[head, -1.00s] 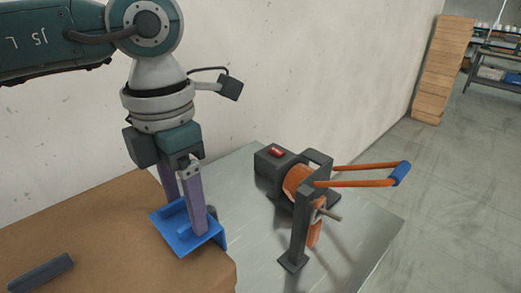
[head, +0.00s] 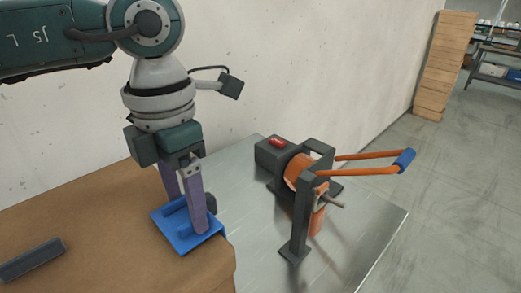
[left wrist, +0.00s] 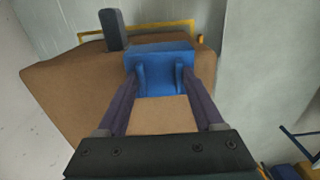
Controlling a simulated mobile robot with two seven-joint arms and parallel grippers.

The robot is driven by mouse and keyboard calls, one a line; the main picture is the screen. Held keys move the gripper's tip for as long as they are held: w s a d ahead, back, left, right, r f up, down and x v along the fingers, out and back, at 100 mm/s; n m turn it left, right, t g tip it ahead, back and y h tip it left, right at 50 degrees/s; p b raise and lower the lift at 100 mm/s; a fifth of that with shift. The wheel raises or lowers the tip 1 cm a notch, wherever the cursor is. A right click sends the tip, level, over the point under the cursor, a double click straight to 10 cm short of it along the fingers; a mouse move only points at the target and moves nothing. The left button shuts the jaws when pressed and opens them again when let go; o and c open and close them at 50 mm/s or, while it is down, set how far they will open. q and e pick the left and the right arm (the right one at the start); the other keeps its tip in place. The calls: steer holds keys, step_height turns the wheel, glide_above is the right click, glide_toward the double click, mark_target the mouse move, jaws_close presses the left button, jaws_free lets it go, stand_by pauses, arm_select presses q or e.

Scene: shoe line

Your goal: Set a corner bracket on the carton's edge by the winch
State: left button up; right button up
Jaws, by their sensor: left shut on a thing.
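My left gripper (head: 183,212) is shut on a blue corner bracket (head: 180,238), with its fingers pointing down. The bracket is at the carton's edge on the winch side; its flat plate is over the brown carton top (head: 110,225). I cannot tell whether it touches the cardboard. In the left wrist view the bracket (left wrist: 160,58) sits between the two purple fingers (left wrist: 160,80), with the carton (left wrist: 65,85) around and below it. The winch (head: 300,175), dark grey with an orange drum and an orange handle, stands right of the carton. My right gripper does not show.
A dark grey bar (head: 32,260) lies on the carton at the left. The winch stands on a metal table (head: 340,245). A pale wall (head: 320,70) runs close behind. Stacked wooden boards (head: 443,65) and a shelf (head: 498,70) are far right, beyond open floor.

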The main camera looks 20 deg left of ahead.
arm_select(q)
steer(key=shift+f+b, duration=0.45)
steer(key=shift+b, duration=0.05)
stand_by(1.0)
steer(key=o, duration=1.4)
steer(key=shift+r, duration=0.15)
steer(key=shift+r+p, duration=2.8)
steer(key=shift+r, duration=0.65)
